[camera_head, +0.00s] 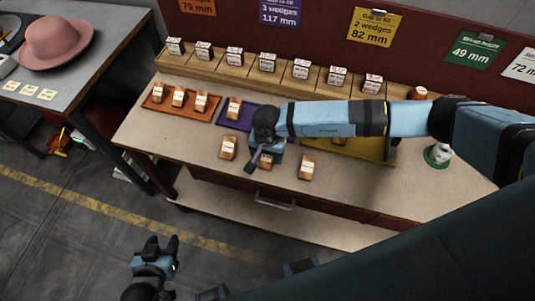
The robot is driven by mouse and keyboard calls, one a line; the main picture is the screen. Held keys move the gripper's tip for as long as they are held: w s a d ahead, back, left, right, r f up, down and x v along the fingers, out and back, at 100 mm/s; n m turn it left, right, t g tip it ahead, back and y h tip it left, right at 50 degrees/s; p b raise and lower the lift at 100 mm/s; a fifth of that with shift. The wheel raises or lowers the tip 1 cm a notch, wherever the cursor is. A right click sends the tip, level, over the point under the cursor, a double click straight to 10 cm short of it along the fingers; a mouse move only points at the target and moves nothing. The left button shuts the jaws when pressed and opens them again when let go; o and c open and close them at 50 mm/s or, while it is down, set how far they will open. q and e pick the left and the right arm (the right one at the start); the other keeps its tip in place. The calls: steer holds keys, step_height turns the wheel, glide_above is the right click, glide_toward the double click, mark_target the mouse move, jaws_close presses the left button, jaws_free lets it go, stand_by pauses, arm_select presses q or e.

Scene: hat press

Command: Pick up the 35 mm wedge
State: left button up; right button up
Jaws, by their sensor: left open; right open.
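Several wooden wedges with white labels are on the bench; their labels are too small to read, so I cannot tell which is the 35 mm wedge. One wedge (265,162) is at my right gripper (258,163), which is open and partly covers it; I cannot tell whether they touch. Loose wedges lie to its left (228,148) and right (306,167) on the bare bench front. My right arm reaches across the bench from the right. My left gripper (164,242) is open and empty, low over the floor in front of the bench.
An orange tray (158,108) holds three wedges. A purple tray (226,121) and a yellow tray (378,155) sit behind my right gripper and arm. A wooden rack (220,69) of labelled blocks lines the back. A pink hat (57,42) is on the left table.

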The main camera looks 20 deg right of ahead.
steer(key=shift+f, duration=0.6)
steer(key=c, duration=1)
steer(key=shift+r, duration=0.15)
